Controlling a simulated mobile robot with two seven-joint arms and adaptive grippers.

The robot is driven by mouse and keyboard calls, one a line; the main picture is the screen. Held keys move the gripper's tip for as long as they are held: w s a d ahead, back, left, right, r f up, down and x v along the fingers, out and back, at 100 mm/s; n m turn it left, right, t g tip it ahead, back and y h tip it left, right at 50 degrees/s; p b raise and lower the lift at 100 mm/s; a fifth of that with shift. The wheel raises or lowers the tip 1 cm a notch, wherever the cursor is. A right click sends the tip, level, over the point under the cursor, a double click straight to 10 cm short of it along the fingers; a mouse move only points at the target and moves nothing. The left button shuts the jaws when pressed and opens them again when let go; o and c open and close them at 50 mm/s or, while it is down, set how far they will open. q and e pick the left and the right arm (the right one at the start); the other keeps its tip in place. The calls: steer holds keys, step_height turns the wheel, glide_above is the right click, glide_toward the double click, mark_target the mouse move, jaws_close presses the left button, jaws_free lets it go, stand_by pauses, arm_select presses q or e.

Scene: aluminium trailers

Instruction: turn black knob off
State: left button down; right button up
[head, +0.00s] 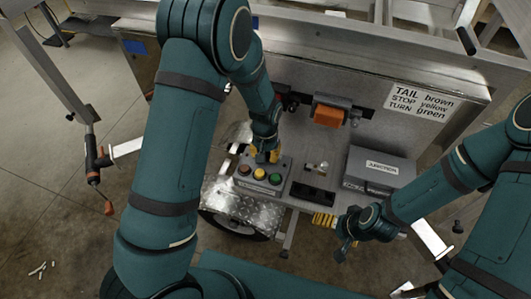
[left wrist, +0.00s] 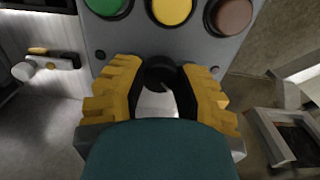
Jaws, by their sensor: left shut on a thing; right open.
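The black knob (left wrist: 160,72) sits on a grey control box (head: 262,188), beside a row of green, yellow and brown round buttons. My left gripper (left wrist: 160,88) has its ribbed yellow fingers on either side of the knob and is shut on it. In the head view my left gripper (head: 266,155) is at the back edge of the box and hides the knob. The knob's pointing direction is hard to tell. My right gripper (head: 344,247) is open and empty, in front of the trailer and apart from the box.
The green button (head: 275,179) is nearest the right end of the box. A small lever (head: 317,168) and a grey junction box (head: 380,170) stand to the right. An orange block (head: 328,116) is on the trailer wall behind. The box rests on a tread-plate fender (head: 240,208).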

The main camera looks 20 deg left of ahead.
stand_by(0.5)
arm_select(q)
steer(key=c, duration=0.6)
jaws_free()
steer(key=shift+f, duration=0.1)
step_height(320, 180, up, 12)
